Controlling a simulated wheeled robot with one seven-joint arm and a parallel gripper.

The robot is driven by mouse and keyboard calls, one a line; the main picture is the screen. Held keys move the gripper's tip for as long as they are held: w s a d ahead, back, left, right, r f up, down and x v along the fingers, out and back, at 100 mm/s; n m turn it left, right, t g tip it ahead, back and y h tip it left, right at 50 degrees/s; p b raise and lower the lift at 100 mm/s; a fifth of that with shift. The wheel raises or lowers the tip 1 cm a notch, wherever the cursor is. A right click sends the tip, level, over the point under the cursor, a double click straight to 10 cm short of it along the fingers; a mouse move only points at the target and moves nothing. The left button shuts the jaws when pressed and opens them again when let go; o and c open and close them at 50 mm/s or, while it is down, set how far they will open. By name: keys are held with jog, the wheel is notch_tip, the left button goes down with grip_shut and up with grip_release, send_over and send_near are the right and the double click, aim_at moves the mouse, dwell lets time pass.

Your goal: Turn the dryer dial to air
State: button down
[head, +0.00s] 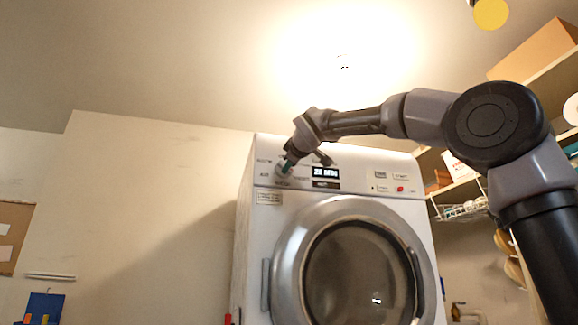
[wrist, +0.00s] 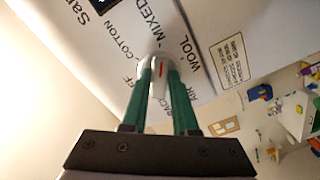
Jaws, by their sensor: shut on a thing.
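The white dryer (head: 253,222) stands in the middle of the head view, with its control panel above a round door. My gripper (head: 288,163) is at the panel's left part and largely hides the dial there. In the wrist view the pale round dial (wrist: 152,61) sits between the two green fingers of my gripper (wrist: 158,80), which are shut on it. A short red mark shows on the dial between the fingers. Labels around it include COTTON, MIXED, WOOL, AIR and RACK. I cannot tell exactly which label the mark points to.
A lit display (head: 326,174) is right of the dial, with a red button (head: 400,189) farther right. The round door (head: 287,262) is closed below. Shelves (head: 462,190) stand at the right. The wall left of the dryer is mostly bare.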

jog(key=m, duration=1.5)
jog(key=a+m, duration=0.1)
jog(key=m, duration=0.6)
jog(key=shift+s+f+m, duration=0.1)
jog(key=shift+f+m, duration=0.05)
jog(key=shift+m, duration=0.25)
jog(key=c, duration=0.7)
grip_release()
